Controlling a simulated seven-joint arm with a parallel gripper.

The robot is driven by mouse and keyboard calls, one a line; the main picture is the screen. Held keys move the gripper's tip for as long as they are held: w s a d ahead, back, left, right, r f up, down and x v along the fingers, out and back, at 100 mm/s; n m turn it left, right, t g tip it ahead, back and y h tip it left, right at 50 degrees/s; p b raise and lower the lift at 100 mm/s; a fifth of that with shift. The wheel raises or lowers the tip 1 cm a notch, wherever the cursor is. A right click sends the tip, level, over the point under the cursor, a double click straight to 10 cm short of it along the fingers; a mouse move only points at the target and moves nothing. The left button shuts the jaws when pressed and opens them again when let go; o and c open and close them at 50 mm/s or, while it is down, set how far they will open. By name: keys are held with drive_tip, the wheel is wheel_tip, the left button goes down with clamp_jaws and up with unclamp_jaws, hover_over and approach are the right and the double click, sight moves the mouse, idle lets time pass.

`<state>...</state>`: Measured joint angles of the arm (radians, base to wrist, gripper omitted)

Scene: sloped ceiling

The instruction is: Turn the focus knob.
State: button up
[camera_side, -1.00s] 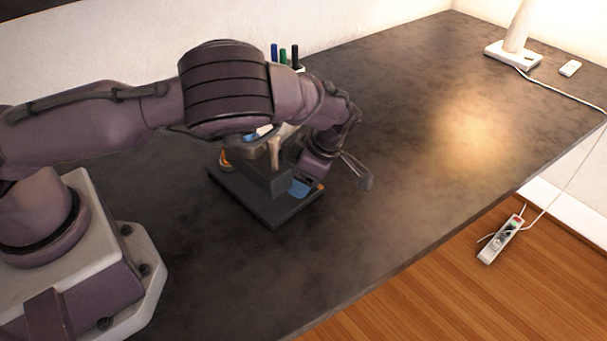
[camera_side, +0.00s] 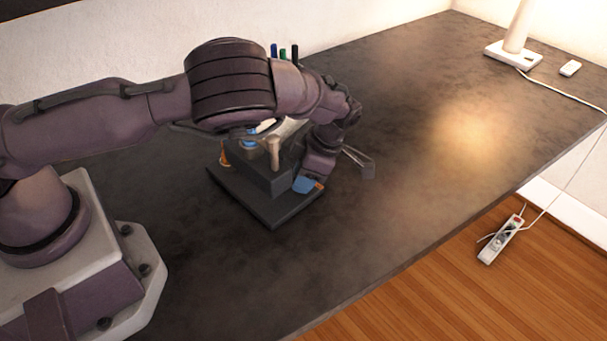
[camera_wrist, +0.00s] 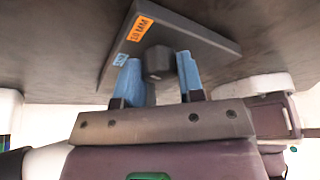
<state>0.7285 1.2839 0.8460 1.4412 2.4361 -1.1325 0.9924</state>
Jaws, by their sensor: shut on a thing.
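The focus knob (camera_wrist: 158,62) is a small dark faceted knob on the device, seen in the wrist view between my two blue fingertips. My gripper (camera_wrist: 160,76) is shut on it, one finger on each side. In the side view my gripper (camera_side: 304,184) reaches down at the right side of the dark device (camera_side: 270,183), near its flat base plate (camera_side: 272,215). The knob is hidden there behind my fingers and wrist. A pale tan post (camera_side: 275,152) stands up from the device. My arm covers its back part.
Several pens (camera_side: 284,53) stand behind my arm. A lamp base (camera_side: 513,54) and white remote (camera_side: 570,68) are far right.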

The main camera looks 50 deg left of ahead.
drive_tip(key=n, duration=0.2)
drive_tip(key=n+g+h, duration=0.1)
drive_tip(key=n, duration=0.1)
drive_tip(key=shift+a+n+h, duration=0.1)
drive_tip(key=shift+n+h, duration=0.2)
drive_tip(key=n+h, duration=0.1)
drive_tip(key=n, duration=0.3)
drive_tip(key=shift+n+h, duration=0.3)
drive_tip(key=shift+h, duration=0.1)
drive_tip(key=shift+a, duration=0.1)
drive_tip(key=o, duration=0.9)
drive_tip(key=shift+w+r, duration=0.1)
drive_tip(key=v, duration=1.2)
drive_tip(key=shift+w+a+r, duration=0.15)
drive_tip(key=shift+r, duration=0.25)
